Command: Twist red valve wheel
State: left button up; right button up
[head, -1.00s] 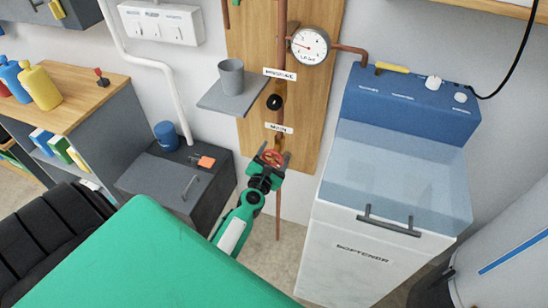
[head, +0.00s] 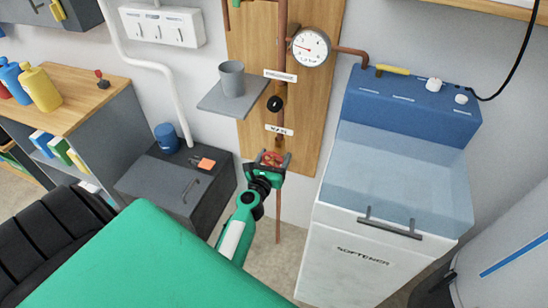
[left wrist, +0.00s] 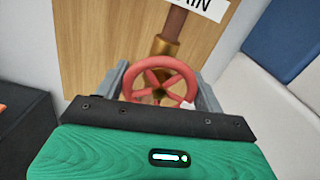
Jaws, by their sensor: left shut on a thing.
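The red valve wheel (head: 272,158) sits on the copper pipe under the MAIN label (head: 279,129), in front of the wooden board. In the left wrist view the red valve wheel (left wrist: 160,64) has a round rim with spokes, and a brass fitting (left wrist: 166,47) shows behind it. My left gripper (head: 270,160) is at the wheel, with one grey finger on each side of its rim. In the left wrist view my left gripper (left wrist: 163,82) is shut on the wheel. Its palm hides the wheel's lower edge. My right gripper is not in view.
A grey shelf with a grey cup (head: 231,78) juts out above left of the wheel. A pressure gauge (head: 310,46) is higher on the pipe. The white and blue softener (head: 395,185) stands close on the right. A dark chest (head: 178,185) stands left.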

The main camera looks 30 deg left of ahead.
pick_arm(q)
jog(key=shift+n, duration=0.9)
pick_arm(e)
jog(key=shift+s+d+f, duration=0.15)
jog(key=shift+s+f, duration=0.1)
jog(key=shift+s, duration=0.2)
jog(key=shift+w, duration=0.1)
pick_arm(q)
jog(key=o, duration=1)
jog(key=shift+c, duration=0.2)
jog(key=shift+d, duration=0.1)
